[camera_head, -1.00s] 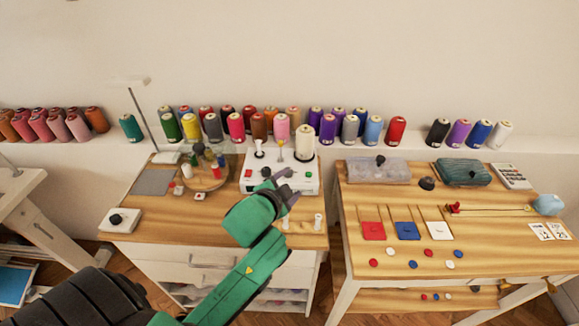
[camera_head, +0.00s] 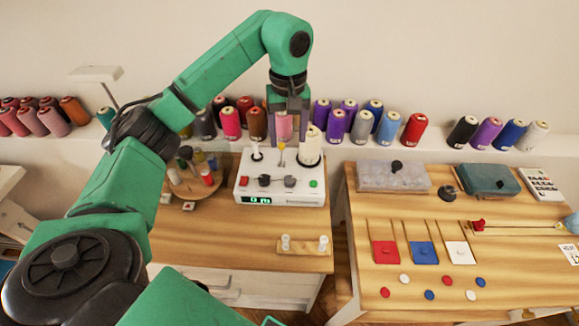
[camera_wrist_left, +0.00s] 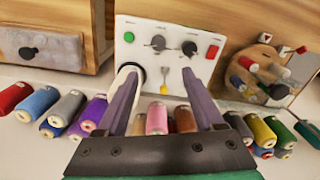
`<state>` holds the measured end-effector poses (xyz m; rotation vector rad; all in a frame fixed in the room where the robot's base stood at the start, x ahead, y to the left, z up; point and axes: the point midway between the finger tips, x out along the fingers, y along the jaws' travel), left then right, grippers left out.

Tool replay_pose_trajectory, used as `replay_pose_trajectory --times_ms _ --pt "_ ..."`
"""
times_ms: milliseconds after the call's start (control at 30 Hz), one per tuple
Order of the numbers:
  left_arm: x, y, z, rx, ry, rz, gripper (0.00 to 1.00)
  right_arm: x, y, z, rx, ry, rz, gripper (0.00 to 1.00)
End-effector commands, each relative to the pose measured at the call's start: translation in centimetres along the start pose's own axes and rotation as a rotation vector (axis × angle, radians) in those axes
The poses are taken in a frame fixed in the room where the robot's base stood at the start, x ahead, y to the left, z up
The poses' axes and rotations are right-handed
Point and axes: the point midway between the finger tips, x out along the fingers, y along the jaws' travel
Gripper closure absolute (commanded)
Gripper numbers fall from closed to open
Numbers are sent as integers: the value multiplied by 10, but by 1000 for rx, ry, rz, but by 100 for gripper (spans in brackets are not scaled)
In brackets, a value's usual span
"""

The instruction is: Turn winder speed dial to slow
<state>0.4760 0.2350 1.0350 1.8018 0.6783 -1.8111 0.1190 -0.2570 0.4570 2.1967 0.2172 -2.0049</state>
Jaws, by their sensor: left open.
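The winder (camera_head: 310,198) is a white box on the left table, with a red button (camera_head: 244,181), two dark dials and a green button (camera_head: 313,183) on its face. The left dial (camera_head: 264,180) and the right dial (camera_head: 290,181) have labels too small to read. They appear upside down in the left wrist view, as one dial (camera_wrist_left: 189,48) and the other (camera_wrist_left: 158,43). My left gripper (camera_head: 288,135) points down above the back of the winder, apart from both dials. Its open fingers (camera_wrist_left: 159,75) have nothing gripped between them. My right gripper is out of view.
A white spool (camera_head: 310,146) and a yellow-tipped post (camera_head: 282,155) stand on the winder close to my fingers. Thread cones (camera_head: 414,130) line the wall ledge. A round spool stand (camera_head: 205,190) is left of the winder. The table front (camera_head: 210,235) is mostly clear.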

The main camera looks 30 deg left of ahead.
Motion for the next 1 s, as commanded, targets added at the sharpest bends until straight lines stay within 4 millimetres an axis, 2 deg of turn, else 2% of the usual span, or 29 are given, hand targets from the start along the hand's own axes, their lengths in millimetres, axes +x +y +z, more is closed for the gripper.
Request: replay_pose_trajectory --times_ms 167,400,600,733,933,967,1000 --pt "29 0 2 4 -5 -5 31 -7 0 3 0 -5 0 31" --pt "92 1 4 3 -8 -1 31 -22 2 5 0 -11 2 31" --pt "133 2 3 3 -6 3 31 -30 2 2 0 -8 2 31" --pt "142 2 3 4 -3 4 31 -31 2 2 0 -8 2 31" --pt "144 2 3 4 -3 5 31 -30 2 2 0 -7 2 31" --pt "144 2 3 4 -3 5 38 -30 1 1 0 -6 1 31" --pt "144 2 3 4 -3 5 54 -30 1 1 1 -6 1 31"
